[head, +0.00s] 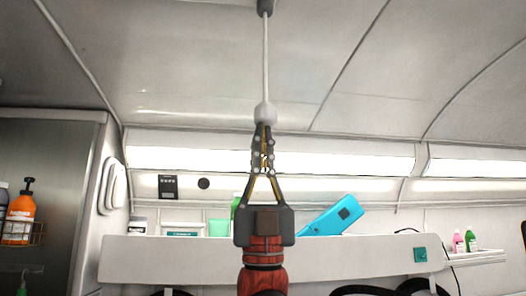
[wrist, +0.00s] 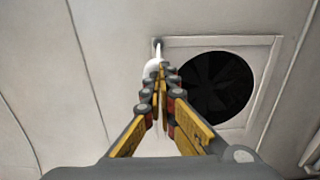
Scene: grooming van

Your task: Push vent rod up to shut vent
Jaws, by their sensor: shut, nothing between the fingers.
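The vent rod (head: 265,60) is a thin white rod hanging from a dark mount (head: 265,7) on the ceiling, with a pale knob (head: 265,113) at its lower end. My gripper (head: 264,132) is shut, pointing up, with its fingertips right under the knob. I cannot tell whether they touch it. In the wrist view my gripper (wrist: 158,72) points toward the ceiling, and the white rod (wrist: 157,50) shows just past the fingertips, partly hidden. The vent (wrist: 215,85) is a dark round fan opening in a square pale frame, right of the fingertips.
A shelf (head: 180,262) runs behind my arm, holding a blue object (head: 332,216), a green cup (head: 219,228) and jars. An orange bottle (head: 20,219) sits in a rack at left. Small bottles (head: 470,241) stand at right. The space around the rod is clear.

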